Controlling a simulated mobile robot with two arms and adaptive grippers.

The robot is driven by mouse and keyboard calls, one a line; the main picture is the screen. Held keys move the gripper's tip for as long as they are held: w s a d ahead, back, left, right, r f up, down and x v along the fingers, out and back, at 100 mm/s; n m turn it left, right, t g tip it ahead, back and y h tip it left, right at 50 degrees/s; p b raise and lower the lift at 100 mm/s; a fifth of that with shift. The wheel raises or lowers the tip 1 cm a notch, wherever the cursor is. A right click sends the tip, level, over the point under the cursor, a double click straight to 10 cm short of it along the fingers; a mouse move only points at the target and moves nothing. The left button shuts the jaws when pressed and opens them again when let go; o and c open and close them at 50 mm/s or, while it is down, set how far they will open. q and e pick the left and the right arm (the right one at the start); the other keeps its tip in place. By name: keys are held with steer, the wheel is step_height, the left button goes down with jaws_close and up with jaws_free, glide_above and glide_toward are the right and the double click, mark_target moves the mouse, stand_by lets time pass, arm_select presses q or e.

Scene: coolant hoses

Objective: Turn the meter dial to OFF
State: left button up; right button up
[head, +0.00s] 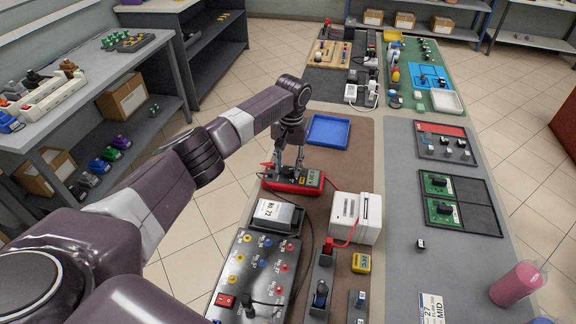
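The meter (312,179) is a red handheld unit with a greenish display at its right end. It lies flat on the brown mat, with a red lead at its left end. My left gripper (289,165) points down over the left and middle part of the meter. Its two fingers look spread apart, with their tips at or just above the meter's face. The dial is not clearly visible; the fingers cover that area, so its setting cannot be read. My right gripper is not in view.
A blue tray (328,131) lies behind the meter. A white boxy unit (355,214) stands to its right front. A labelled battery-like block (276,215) and a grey panel with coloured sockets (252,268) are in front. The grey mat (401,190) at right has free room.

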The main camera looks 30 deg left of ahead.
arm_select(q)
steer(key=c, duration=0.8)
steer(key=shift+c, duration=0.5)
steer(key=shift+r+n+p, duration=0.2)
steer(key=shift+n+p, duration=0.7)
steer(key=shift+p, duration=0.15)
steer(key=shift+n+p, duration=0.65)
steer(key=shift+n, duration=0.05)
steer(key=shift+f+n+p, duration=0.1)
steer(key=shift+n+p, duration=0.55)
steer(key=shift+n, duration=0.55)
steer(key=shift+n+p, duration=0.35)
steer(key=shift+n, duration=0.75)
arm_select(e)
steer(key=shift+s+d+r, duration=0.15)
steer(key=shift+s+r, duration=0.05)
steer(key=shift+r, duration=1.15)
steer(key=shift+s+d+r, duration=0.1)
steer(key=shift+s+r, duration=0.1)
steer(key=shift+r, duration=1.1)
arm_select(q)
steer(key=shift+f, duration=0.1)
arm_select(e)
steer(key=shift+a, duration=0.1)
arm_select(q)
steer(key=o, duration=0.9)
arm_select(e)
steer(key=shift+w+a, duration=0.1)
